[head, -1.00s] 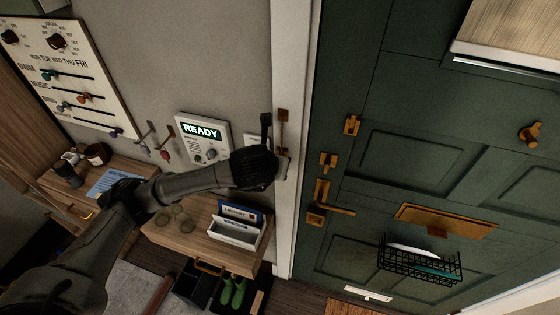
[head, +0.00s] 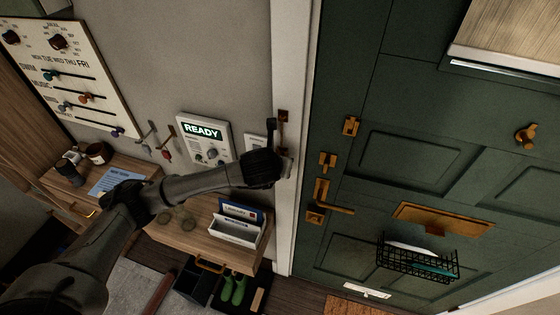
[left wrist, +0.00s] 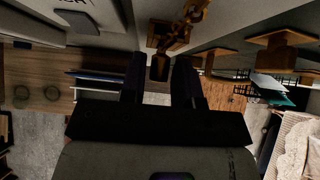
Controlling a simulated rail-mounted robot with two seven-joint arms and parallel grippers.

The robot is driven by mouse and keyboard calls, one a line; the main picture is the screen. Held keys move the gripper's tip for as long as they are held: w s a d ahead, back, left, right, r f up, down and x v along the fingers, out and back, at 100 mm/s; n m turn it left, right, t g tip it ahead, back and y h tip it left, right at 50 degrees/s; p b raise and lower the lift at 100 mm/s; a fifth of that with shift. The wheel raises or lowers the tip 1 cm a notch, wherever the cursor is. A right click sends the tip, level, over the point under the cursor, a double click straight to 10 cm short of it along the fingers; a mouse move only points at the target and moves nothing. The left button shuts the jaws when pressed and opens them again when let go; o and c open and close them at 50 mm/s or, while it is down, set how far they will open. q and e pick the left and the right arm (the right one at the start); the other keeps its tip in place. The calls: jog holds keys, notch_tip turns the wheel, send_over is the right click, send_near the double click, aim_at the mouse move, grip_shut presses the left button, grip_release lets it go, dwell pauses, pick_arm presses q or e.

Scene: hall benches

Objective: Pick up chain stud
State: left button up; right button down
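In the left wrist view the chain stud (left wrist: 159,68) looks like a short dark-brass piece below a brass holder (left wrist: 168,36), with brass chain links (left wrist: 195,12) beside it. My left gripper (left wrist: 160,62) is open, its two dark fingers on either side of the stud; whether they touch it cannot be told. In the head view my left gripper (head: 277,138) is up against the white door frame, just under a small brass fitting (head: 284,116). The gripper hides the stud there. My right gripper is in neither view.
The green door (head: 400,110) carries a brass latch (head: 328,160), a lever handle (head: 330,200) and a wire basket (head: 415,262). A READY panel (head: 204,140) is on the wall left of my gripper. A wooden shelf (head: 200,238) with a letter holder (head: 236,228) is below.

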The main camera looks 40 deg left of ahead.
pick_arm(q)
grip_shut()
jog(key=shift+r, duration=0.2)
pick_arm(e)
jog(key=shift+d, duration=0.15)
